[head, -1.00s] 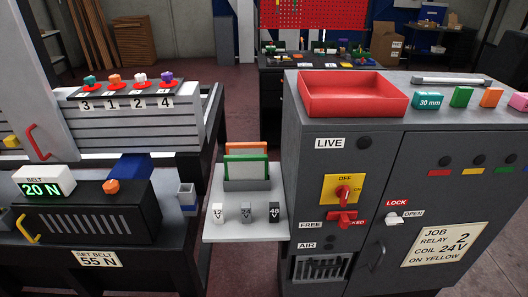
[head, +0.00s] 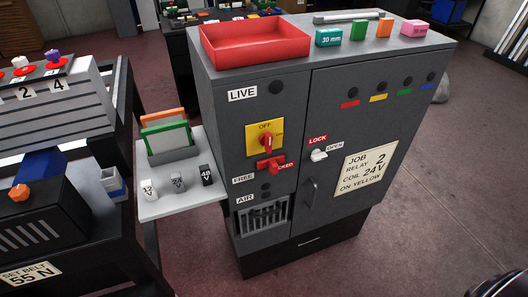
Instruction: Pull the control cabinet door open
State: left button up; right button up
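The control cabinet (head: 225,165) stands in the middle of the head view. Its door (head: 345,225) is the right-hand front panel and looks shut. A dark handle (head: 311,193) sits low on the door's left side. A white latch knob (head: 319,155) lies between the LOCK and OPEN labels. A yellow switch plate with a red knob (head: 265,139) and a red lever (head: 270,164) are on the fixed panel left of the door. Neither gripper can be made out; a dark shape shows at the bottom right corner.
A red tray (head: 255,55) and several coloured blocks (head: 329,38) are on the cabinet top. A side shelf (head: 175,201) with cards and small blocks juts out left. The belt machine (head: 45,225) stands further left.

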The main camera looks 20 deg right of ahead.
aim_at(365, 117)
jog(key=z, duration=1.45)
